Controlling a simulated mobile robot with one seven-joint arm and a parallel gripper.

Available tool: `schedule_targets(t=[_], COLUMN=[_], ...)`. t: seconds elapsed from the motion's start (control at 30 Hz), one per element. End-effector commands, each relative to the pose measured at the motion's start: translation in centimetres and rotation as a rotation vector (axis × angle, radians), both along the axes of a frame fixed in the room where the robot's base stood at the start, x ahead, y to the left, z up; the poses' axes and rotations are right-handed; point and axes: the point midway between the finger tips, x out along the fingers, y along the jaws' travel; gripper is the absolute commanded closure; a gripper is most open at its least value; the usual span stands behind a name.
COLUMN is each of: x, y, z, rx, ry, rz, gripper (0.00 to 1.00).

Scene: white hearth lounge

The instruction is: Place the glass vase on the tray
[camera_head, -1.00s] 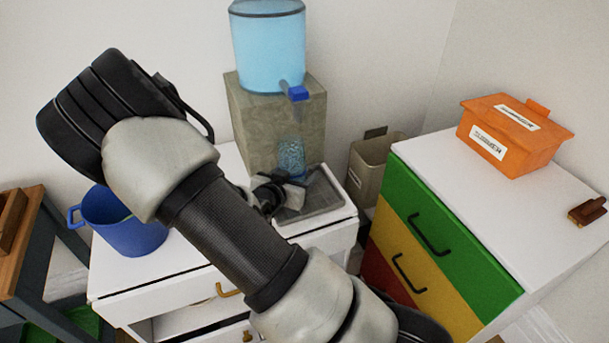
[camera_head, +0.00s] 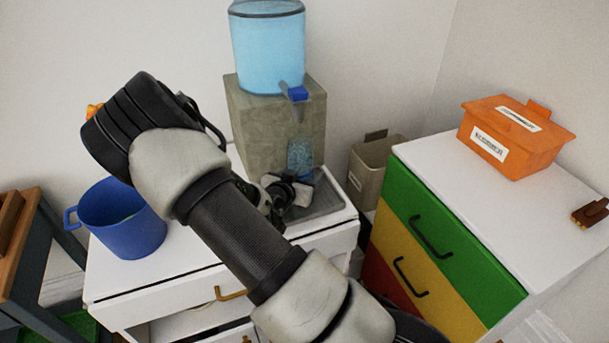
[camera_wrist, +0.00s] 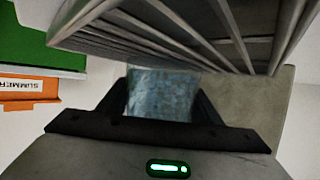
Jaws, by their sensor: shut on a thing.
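The glass vase (camera_head: 300,157) is a blue, textured, see-through piece in front of the stone block, under the dispenser's spout. The grey tray (camera_head: 325,203) lies on the white cabinet below the vase. A ribbed grey surface, which may be the tray (camera_wrist: 180,30), fills the top of the wrist view. I cannot tell whether the vase touches the tray.
A blue water tank (camera_head: 267,45) stands on the stone block (camera_head: 262,130) behind the tray. A blue mug (camera_head: 120,222) stands at the left on the white cabinet (camera_head: 150,280). A coloured drawer unit (camera_head: 440,240) with an orange box (camera_head: 515,140) is at the right.

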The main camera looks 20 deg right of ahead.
Motion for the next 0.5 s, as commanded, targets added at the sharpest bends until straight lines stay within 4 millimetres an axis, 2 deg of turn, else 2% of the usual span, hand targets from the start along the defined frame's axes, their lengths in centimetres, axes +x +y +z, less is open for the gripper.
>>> schedule_targets(t=[0.03, 0.07, 0.1, 0.5], x=[0.03, -0.01, -0.01, -0.33], y=[-0.03, -0.01, 0.0, 0.47], z=[-0.28, -0.24, -0.18, 0.41], rx=[-0.001, 0.0, 0.0, 0.001], ry=[-0.002, 0.0, 0.0, 0.0], rz=[0.0, 0.0, 0.0, 0.002], gripper=[0.81, 0.38, 0.34, 0.34])
